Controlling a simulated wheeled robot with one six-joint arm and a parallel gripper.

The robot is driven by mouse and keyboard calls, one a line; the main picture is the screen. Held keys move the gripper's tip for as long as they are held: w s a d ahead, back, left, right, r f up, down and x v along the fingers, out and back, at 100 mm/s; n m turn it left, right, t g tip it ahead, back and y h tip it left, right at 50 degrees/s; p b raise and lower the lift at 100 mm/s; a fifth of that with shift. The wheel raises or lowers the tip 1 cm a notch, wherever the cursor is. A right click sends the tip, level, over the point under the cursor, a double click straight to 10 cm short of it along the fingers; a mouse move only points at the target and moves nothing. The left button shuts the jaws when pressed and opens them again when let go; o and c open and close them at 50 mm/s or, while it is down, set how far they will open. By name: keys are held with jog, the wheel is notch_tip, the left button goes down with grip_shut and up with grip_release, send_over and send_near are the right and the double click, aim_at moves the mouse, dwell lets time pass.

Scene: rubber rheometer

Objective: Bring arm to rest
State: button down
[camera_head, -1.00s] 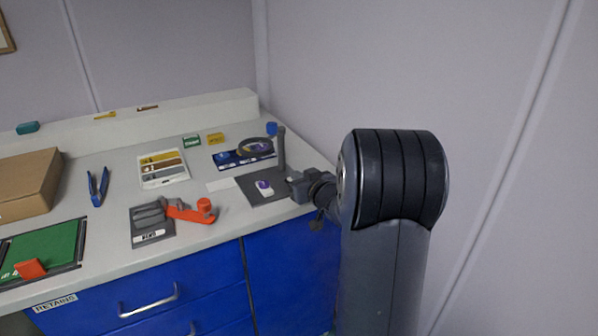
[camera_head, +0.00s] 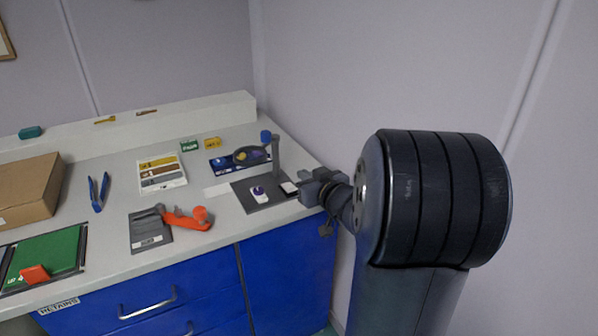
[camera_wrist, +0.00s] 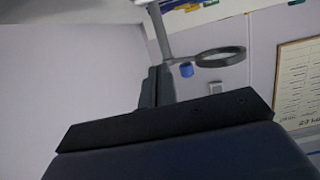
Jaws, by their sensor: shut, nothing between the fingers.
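My arm reaches in from the right in the head view, with its large dark joint in front. My gripper (camera_head: 303,190) is at the bench's right end, beside the dark mat (camera_head: 266,205). In the wrist view my gripper (camera_wrist: 156,86) shows as two dark fingers close together, shut with nothing held. A small white item with a purple top (camera_head: 258,194) sits on the mat. A white-topped dark piece (camera_head: 288,188) is at the mat's right, close to the gripper; I cannot tell if they touch.
A magnifier on a post (camera_head: 275,155) stands behind the mat, near the gripper; its ring (camera_wrist: 221,56) shows in the wrist view. The wall is at right.

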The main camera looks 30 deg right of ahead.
jog(key=shift+s+r, duration=0.15)
jog(key=shift+s, duration=0.35)
